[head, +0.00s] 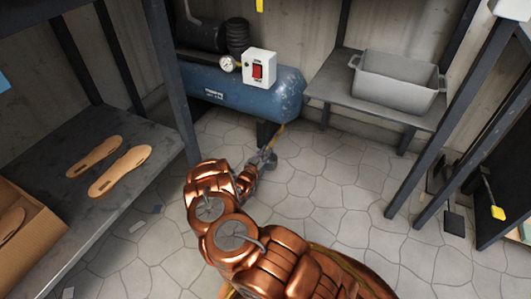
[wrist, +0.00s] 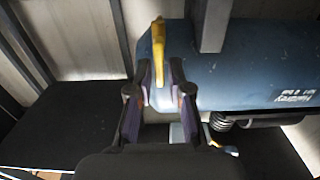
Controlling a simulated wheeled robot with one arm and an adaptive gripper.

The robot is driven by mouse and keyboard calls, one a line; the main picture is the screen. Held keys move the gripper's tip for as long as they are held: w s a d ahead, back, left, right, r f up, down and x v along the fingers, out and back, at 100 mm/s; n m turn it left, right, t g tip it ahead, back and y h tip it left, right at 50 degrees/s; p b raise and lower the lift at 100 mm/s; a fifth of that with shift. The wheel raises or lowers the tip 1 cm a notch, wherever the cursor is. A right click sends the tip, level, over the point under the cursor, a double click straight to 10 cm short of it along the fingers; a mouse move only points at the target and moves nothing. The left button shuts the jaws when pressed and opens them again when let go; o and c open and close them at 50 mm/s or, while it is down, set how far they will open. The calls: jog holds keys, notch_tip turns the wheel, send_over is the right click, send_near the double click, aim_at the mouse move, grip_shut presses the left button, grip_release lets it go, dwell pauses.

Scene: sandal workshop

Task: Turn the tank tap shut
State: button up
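The blue tank (head: 240,92) lies along the back wall, with its rounded right end towards the shelf. Its tap has a yellow lever (head: 281,129), low near that end. In the wrist view the yellow lever (wrist: 158,45) stands nearly upright against the tank's blue end (wrist: 180,65). My gripper (head: 268,156) reaches down to the tap. In the wrist view the two fingers of my gripper (wrist: 159,80) stand on either side of the lever's lower part. The gap to the lever is narrow, and I cannot tell whether the pads touch it. The tap's body is mostly hidden.
A white switch box with a red switch (head: 257,72) and a gauge (head: 227,63) sit above the tank. A grey tub (head: 395,80) stands on a low shelf at right. Sandal soles (head: 120,171) lie on the left bench.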

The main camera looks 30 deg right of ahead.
grip_shut()
jog(key=shift+s+d+f+m, duration=0.1)
jog(key=shift+s+f+m, duration=0.1)
jog(key=shift+m, duration=2.75)
jog(key=shift+s+d+f+m, duration=0.1)
jog(key=shift+f+m, duration=0.15)
jog(key=shift+m, duration=2.75)
jog(key=shift+s+d+f+m, duration=0.1)
jog(key=shift+s+f+m, duration=0.1)
jog(key=shift+m, duration=2.75)
jog(key=shift+a, duration=0.1)
jog(key=shift+o, duration=2)
grip_release()
